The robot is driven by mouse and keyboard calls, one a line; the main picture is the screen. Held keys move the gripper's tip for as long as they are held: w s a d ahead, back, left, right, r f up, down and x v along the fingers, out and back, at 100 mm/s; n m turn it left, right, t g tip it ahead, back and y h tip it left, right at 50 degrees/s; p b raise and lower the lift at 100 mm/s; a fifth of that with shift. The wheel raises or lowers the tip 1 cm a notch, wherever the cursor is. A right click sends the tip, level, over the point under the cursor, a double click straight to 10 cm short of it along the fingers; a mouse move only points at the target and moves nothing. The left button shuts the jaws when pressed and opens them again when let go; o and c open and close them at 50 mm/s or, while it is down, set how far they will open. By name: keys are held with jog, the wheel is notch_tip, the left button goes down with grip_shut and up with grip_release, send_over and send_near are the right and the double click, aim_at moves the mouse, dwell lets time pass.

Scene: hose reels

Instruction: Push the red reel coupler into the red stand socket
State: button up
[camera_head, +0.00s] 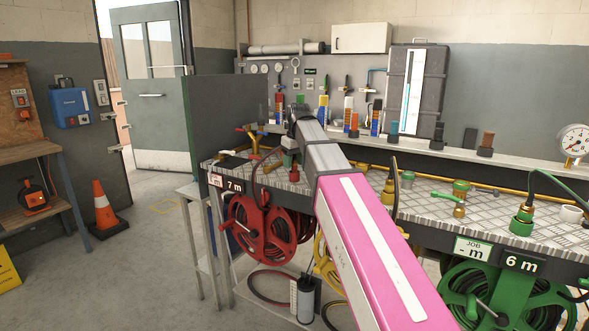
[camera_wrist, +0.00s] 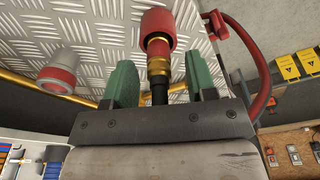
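In the wrist view a red-and-brass fitting (camera_wrist: 158,45), which looks like the red coupler, stands between my gripper's two green fingers (camera_wrist: 160,82). It has a wide red end, a brass band and a black tail towards my palm. A gap shows on each side, so the fingers are open around it. Whether its wide end is one piece with it or a separate socket cannot be told. A grey piece with a red ring (camera_wrist: 62,70) is at the left; I cannot tell if it is the stand socket. In the head view a small red part (camera_head: 294,173) is on the bench below my gripper.
The red reel (camera_head: 265,228) hangs under the bench (camera_head: 345,181), the green reel (camera_head: 508,295) to the right. A red hose (camera_wrist: 263,75) curves close by the right finger in the wrist view. Brass pipes, a green fitting (camera_head: 523,220) and a green-handled valve (camera_head: 450,200) stand along the bench.

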grip_shut()
jog(key=shift+r, duration=0.1)
jog(key=shift+r, duration=0.35)
notch_tip(320, 180, up, 3)
jog(key=shift+w+r, duration=0.1)
jog(key=w+a+r, duration=0.6)
jog(key=a+r, duration=0.1)
jog(key=a, duration=0.2)
jog(key=shift+a, duration=0.35)
